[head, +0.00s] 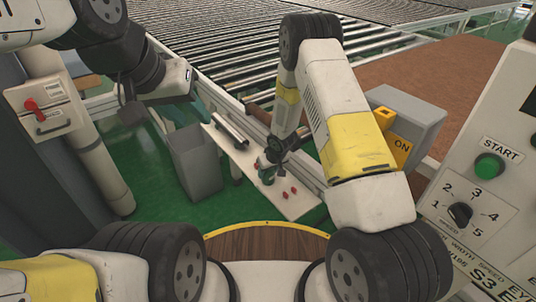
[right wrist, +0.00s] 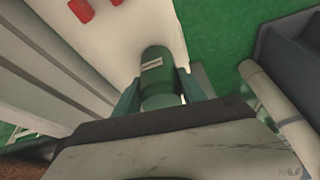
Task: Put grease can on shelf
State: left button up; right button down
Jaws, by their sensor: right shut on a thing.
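The green grease can (head: 267,176) with a pale label is in my right gripper (head: 272,160), over a narrow white shelf-like surface (head: 295,209). In the right wrist view the can (right wrist: 155,66) lies between the two greenish fingers of the right gripper (right wrist: 160,92), which is shut on it. The white surface (right wrist: 115,45) shows beside and behind the can. I cannot tell whether the can touches it. My left gripper (head: 128,110) is away at the upper left, and its finger opening is not clear.
Small red objects (head: 287,193) lie on the white surface near the can. A grey bin (head: 195,165) stands to its left. A roller conveyor (head: 220,60) is behind. A control panel (head: 475,190) stands at the right. Green floor shows between them.

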jog(key=shift+f, duration=0.15)
jog(key=c, duration=0.7)
grip_release()
jog(key=shift+o, duration=0.2)
